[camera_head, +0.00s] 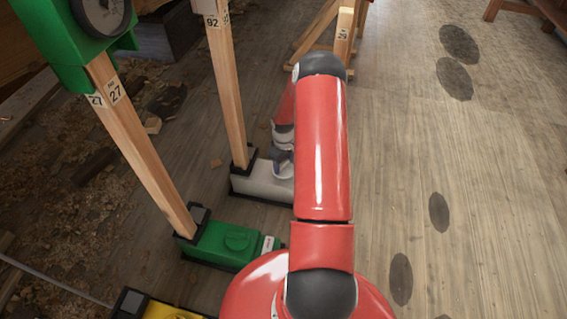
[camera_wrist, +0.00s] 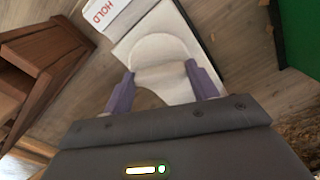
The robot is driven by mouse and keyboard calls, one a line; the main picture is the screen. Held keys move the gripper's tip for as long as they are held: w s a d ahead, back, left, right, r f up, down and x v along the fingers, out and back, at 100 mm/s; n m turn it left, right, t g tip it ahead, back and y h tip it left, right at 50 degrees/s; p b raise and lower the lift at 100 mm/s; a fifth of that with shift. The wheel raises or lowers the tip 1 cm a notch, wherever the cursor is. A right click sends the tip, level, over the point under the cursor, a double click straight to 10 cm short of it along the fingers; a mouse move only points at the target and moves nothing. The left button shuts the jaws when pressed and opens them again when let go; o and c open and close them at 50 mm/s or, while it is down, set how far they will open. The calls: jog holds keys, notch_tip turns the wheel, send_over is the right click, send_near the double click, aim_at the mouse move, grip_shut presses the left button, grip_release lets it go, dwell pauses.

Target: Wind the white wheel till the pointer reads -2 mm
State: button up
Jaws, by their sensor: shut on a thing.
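The white wheel (camera_wrist: 158,48) shows in the wrist view on top of a white base block. My gripper (camera_wrist: 160,74) has its two purple fingers on either side of the wheel's raised grip, shut on it. In the head view the white base (camera_head: 258,184) stands at the foot of a wooden post (camera_head: 229,85) labelled 92. My red arm reaches down over it and hides most of the wheel. The pointer and scale for this post are out of view, so no reading shows.
A green base (camera_head: 215,244) with its own knob and a post labelled 27 stands nearer, with a green dial box (camera_head: 70,40) on top. A yellow base (camera_head: 165,310) is at the bottom edge. The wooden floor (camera_head: 480,200) at right is clear apart from dark round patches.

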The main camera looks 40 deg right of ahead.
aim_at(284, 164)
jog(key=shift+m+b, duration=1.15)
jog(key=shift+m, duration=2.05)
jog(key=o, duration=1)
notch_tip(284, 164, up, 8)
jog(key=shift+f+p, duration=0.1)
jog(key=shift+p, duration=0.4)
